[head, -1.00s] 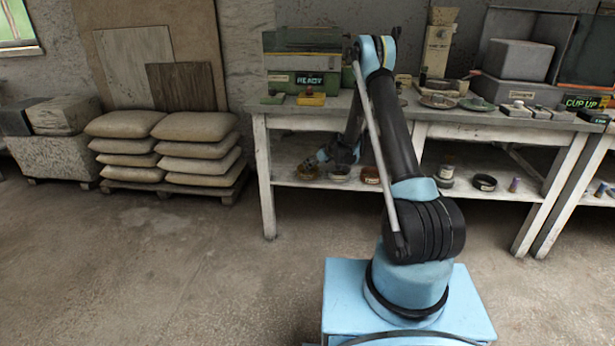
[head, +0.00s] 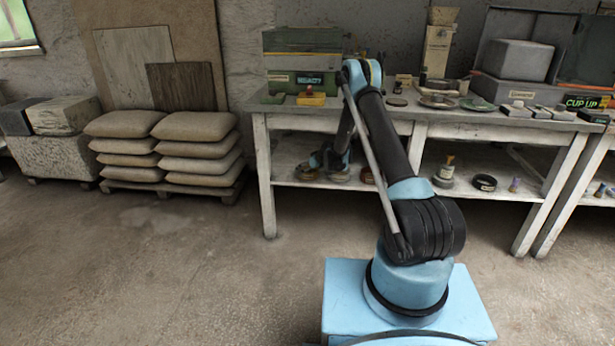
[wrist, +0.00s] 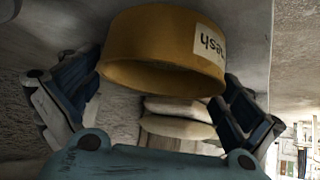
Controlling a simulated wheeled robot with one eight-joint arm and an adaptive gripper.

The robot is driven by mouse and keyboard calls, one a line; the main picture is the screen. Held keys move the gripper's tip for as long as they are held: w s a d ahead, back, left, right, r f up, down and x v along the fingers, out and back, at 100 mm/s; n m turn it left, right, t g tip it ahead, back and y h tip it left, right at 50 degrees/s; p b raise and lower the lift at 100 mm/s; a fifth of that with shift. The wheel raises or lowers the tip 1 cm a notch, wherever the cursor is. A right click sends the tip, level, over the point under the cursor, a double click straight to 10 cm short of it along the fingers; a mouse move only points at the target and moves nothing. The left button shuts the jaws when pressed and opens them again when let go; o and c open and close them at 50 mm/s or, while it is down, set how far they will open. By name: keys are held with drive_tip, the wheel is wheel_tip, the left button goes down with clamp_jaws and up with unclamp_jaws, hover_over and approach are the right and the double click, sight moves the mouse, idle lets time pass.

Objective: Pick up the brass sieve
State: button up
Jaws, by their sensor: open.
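The brass sieve (wrist: 160,45) fills the upper middle of the wrist view as a yellow-brown ring with a white printed label, upside down there. In the head view the sieve (head: 306,173) lies at the left of the bench's lower shelf, beside my gripper (head: 322,160). In the wrist view my gripper (wrist: 160,75) is open, with one finger on each side of the sieve. The sieve appears between or just beyond the fingertips; I see no clear contact. The palm end is at the bottom of the wrist view.
More round sieves or tins stand on the lower shelf (head: 290,150), with a dark ring (head: 484,183) further right. Sacks (head: 200,150) are stacked on a pallet at left. The floor in front is clear.

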drive_tip(key=shift+w+a+f, duration=0.1)
drive_tip(key=shift+f, duration=0.05)
drive_tip(key=c, duration=0.8)
